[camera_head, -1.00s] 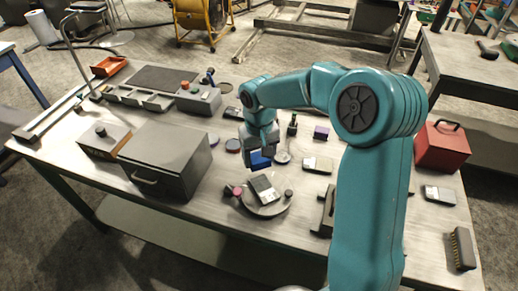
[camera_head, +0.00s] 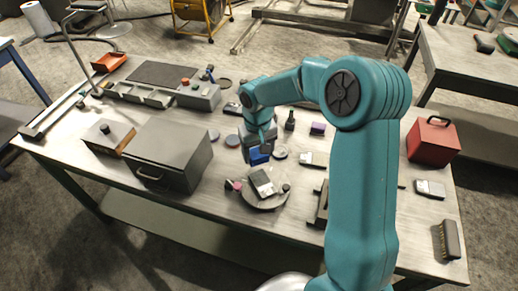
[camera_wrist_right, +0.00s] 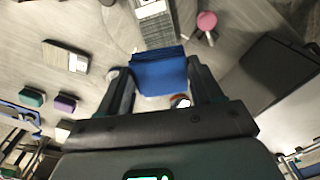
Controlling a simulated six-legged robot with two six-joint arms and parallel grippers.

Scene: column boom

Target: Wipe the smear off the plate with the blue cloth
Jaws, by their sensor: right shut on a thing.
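My right gripper (camera_head: 262,147) is shut on the blue cloth (camera_head: 258,156), a small blue block-like piece. In the right wrist view the cloth (camera_wrist_right: 160,76) sits between the two fingers. The gripper is over the table just behind the round grey plate (camera_head: 266,204); I cannot tell whether the cloth touches anything below. A dark and light block (camera_head: 262,183) lies on the plate and also shows ahead of the cloth in the wrist view (camera_wrist_right: 157,24). I cannot make out the smear. My left gripper is not in view.
A pink-ended item (camera_head: 234,185) and a dark knob (camera_head: 286,188) are at the plate's rim. A grey lidded box (camera_head: 172,150) stands to the left. A red box (camera_head: 433,141) and a brush (camera_head: 450,240) are at the right. The table's front edge is close to the plate.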

